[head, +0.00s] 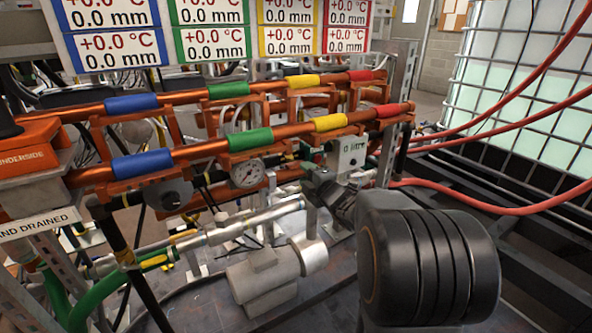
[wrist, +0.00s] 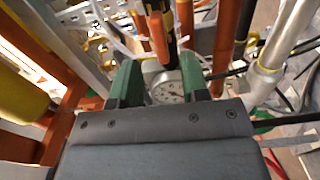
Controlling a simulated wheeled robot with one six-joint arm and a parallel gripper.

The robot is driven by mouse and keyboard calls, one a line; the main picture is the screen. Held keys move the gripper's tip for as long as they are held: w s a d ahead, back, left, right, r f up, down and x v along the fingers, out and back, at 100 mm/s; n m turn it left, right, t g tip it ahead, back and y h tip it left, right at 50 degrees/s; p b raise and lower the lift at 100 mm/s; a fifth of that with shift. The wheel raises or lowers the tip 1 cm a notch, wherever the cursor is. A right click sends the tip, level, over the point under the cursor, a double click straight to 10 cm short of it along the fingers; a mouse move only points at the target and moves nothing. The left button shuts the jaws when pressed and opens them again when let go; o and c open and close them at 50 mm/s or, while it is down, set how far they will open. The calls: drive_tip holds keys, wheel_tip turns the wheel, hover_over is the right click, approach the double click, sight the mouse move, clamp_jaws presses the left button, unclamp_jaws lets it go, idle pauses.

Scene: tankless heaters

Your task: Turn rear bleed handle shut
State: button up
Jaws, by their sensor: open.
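My gripper (wrist: 160,72) shows in the wrist view with its two green fingers spread apart and nothing gripped between them. A round white dial gauge (wrist: 168,88) shows beyond and between the fingers. An orange lever-like part (wrist: 158,38) stands just past the fingertips, apart from them. A small yellow handle (wrist: 97,44) lies to the left of the fingers. In the head view, yellow handles (head: 154,262) sit on the lower pipes at left. I cannot tell which of these is the rear bleed handle.
Two copper manifold pipes (head: 195,152) with coloured bands cross the head view. A dial gauge (head: 247,173) hangs under the front one. A grey pump (head: 265,279) stands on the floor below. Red hoses (head: 470,211) run right, toward a caged white tank (head: 520,90).

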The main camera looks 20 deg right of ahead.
sight(296, 163)
drive_tip(key=shift+w+a+b, duration=0.2)
drive_tip(key=shift+w+b, duration=0.05)
drive_tip(key=shift+w, duration=1.3)
drive_tip(key=shift+w+a+b, duration=0.2)
drive_tip(key=shift+w+b, duration=0.05)
drive_tip(key=shift+w, duration=1.25)
clamp_jaws()
